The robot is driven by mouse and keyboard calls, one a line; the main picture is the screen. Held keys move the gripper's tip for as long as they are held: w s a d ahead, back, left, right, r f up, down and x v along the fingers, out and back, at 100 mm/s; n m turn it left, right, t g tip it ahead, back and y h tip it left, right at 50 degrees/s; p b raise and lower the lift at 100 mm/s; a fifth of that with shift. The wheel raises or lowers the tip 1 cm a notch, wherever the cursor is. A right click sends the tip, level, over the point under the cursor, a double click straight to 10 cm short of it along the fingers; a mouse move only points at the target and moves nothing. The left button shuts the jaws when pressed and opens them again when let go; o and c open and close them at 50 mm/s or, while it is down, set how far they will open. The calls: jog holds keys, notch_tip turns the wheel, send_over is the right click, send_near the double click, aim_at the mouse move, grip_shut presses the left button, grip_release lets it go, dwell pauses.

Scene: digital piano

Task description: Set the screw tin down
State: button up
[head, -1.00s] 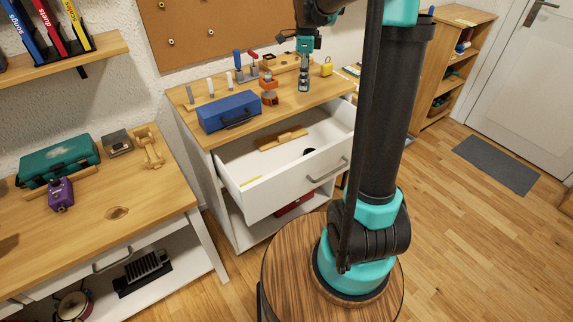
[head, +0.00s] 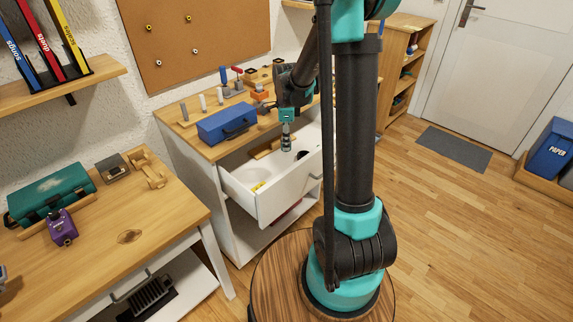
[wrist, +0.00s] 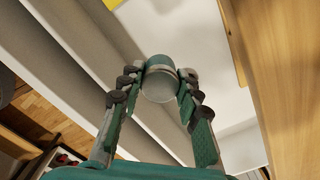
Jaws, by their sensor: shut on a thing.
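The screw tin (wrist: 159,86) is a small round can with a pale grey end and a dark teal-green side. In the wrist view it sits between the fingertips of my gripper (wrist: 161,88), which is shut on it. In the head view my gripper (head: 286,142) points down over the open white drawer (head: 290,196) of the cabinet. The tin is too small and covered by the fingers to make out clearly there. I cannot tell its exact height above the drawer floor.
In the drawer lie a wooden piece (head: 264,149), a dark round thing (head: 302,155) and a small yellow item (head: 258,187). A blue toolbox (head: 227,124) and an orange tool (head: 261,95) stand on the cabinet top (head: 196,148). The drawer's front left part looks mostly free.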

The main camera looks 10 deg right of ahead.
notch_tip(320, 180, down, 12)
jog(key=shift+r, duration=0.15)
dwell(0.4)
jog(key=o, duration=1.2)
notch_tip(320, 180, up, 12)
jog(key=shift+r, duration=0.1)
